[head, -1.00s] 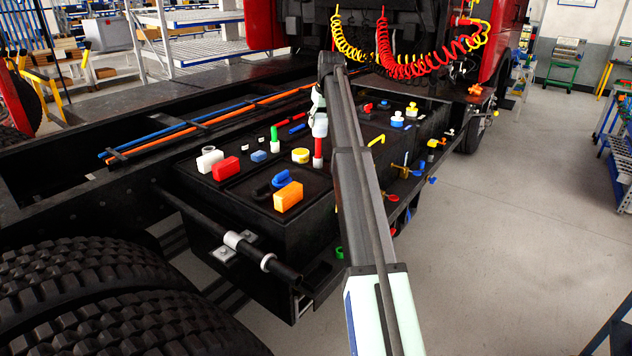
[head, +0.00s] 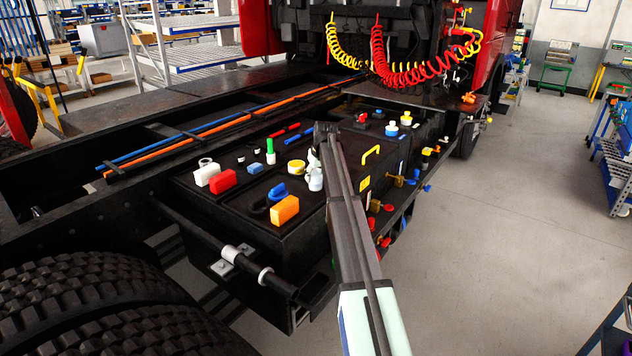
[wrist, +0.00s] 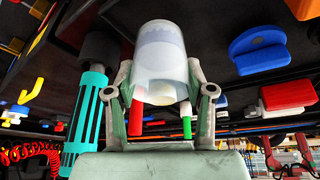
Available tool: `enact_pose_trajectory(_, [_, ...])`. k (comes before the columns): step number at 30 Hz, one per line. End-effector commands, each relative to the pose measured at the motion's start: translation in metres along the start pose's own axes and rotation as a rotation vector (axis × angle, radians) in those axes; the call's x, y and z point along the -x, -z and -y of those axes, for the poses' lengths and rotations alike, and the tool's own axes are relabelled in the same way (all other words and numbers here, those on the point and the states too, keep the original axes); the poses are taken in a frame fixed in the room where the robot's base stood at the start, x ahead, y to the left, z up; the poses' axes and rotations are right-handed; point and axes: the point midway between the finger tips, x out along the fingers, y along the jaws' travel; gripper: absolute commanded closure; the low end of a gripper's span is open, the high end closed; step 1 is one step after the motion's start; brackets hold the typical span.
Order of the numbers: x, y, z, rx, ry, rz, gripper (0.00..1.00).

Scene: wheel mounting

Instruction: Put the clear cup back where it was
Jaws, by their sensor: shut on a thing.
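The clear cup (wrist: 160,50) looks whitish and translucent in the wrist view. It sits between the two fingers of my gripper (wrist: 160,92), which is shut on it. In the head view my gripper (head: 314,168) and the pale cup (head: 316,182) are over the black box top (head: 240,225), right of the yellow-and-white round piece. Whether the cup touches the surface cannot be told. My arm hides part of the box top behind it.
Nearby on the box are a white block (head: 206,172), a red block (head: 222,181), an orange block (head: 285,210), a blue piece (head: 278,191), a green upright rod (head: 270,150) and a yellow handle (head: 371,154). A teal-and-black cylinder (wrist: 85,120) shows beside my gripper.

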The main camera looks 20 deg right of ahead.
Motion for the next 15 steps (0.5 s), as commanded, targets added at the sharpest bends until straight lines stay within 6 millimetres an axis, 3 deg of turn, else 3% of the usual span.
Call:
enact_pose_trajectory(7, [-0.027,-0.012,0.001,0.0,0.0,0.0,0.86])
enact_pose_trajectory(15, [-0.03,-0.013,0.001,0.0,0.0,-0.001,0.86])
